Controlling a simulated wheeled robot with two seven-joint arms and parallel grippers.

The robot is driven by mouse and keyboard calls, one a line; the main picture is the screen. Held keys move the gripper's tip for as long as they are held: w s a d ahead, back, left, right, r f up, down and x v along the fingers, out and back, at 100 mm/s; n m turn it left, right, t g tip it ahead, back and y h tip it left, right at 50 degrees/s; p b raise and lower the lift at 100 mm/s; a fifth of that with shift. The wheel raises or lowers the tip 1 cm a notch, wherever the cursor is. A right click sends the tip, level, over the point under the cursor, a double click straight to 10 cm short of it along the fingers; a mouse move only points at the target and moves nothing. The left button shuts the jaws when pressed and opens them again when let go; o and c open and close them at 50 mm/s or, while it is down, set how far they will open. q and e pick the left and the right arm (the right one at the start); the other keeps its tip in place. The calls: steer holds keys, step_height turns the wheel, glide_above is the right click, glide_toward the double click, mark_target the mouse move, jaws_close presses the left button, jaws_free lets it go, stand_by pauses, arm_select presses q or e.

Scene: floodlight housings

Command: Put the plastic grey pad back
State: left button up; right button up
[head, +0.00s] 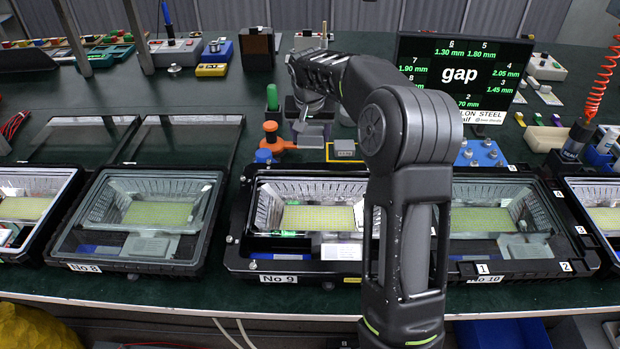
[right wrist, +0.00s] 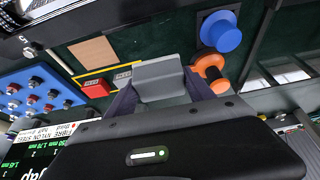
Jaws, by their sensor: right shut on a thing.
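My right gripper (right wrist: 160,92) is shut on a plain grey pad (right wrist: 160,78), which spans the space between its two fingers. In the head view, the right gripper (head: 311,130) hangs above the bench behind housing No 9, left of a yellow-edged plate (head: 328,152) with a grey block (head: 345,148) on it. Part of a yellow edge (right wrist: 122,73) shows beside the held pad in the right wrist view. The held pad hides what lies directly behind it, and I cannot tell its height above the bench. My left gripper is not in view.
An orange knob (head: 270,132) and a blue knob (head: 263,156) stand left of the gripper. Housing No 9 (head: 240,235) and housing No 8 (head: 75,225) line the front. A gap display (head: 465,75) stands at the back right. Blue block with studs (head: 480,153) lies right.

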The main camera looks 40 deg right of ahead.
steer(key=shift+r, duration=0.1)
steer(key=shift+f, duration=2.55)
steer(key=shift+a, duration=0.1)
steer(key=shift+f, duration=2.5)
steer(key=shift+f, duration=0.3)
steer(key=o, duration=1.3)
steer(key=shift+r, duration=0.1)
steer(key=shift+r, duration=0.15)
